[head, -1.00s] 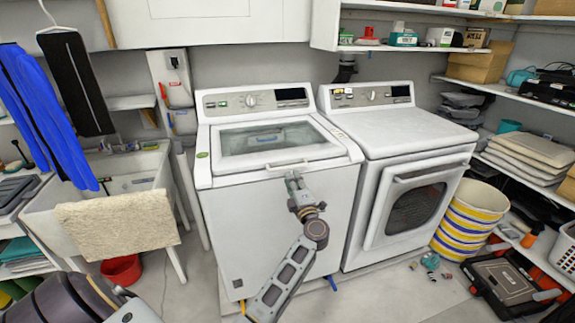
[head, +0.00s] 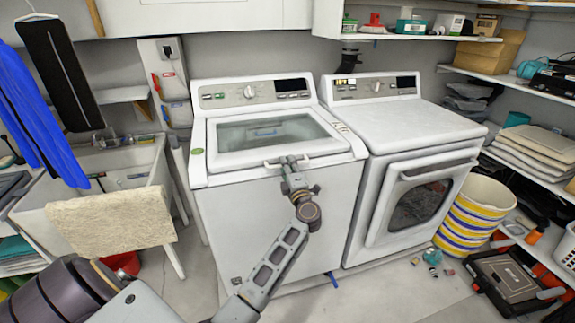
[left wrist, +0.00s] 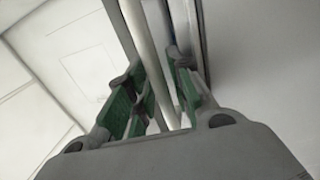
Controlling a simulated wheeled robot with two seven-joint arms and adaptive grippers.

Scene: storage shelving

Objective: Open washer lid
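The white washer (head: 270,215) stands in the middle of the head view. Its glass-topped lid (head: 262,143) is down, with a bar handle (head: 272,164) along its front edge. My left gripper (head: 291,162) reaches up to the middle of this handle from the front. In the left wrist view, the handle bar (left wrist: 143,35) runs between the green-padded fingers of my left gripper (left wrist: 157,85). The fingers are apart on either side of the bar, with some gap visible. My right gripper is not in view.
A white dryer (head: 410,135) stands close on the washer's right. A sink (head: 95,180) with a beige towel (head: 112,218) is at the left. A striped basket (head: 472,222) and a black case (head: 510,280) are at the right. A shelf (head: 415,38) overhangs the dryer.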

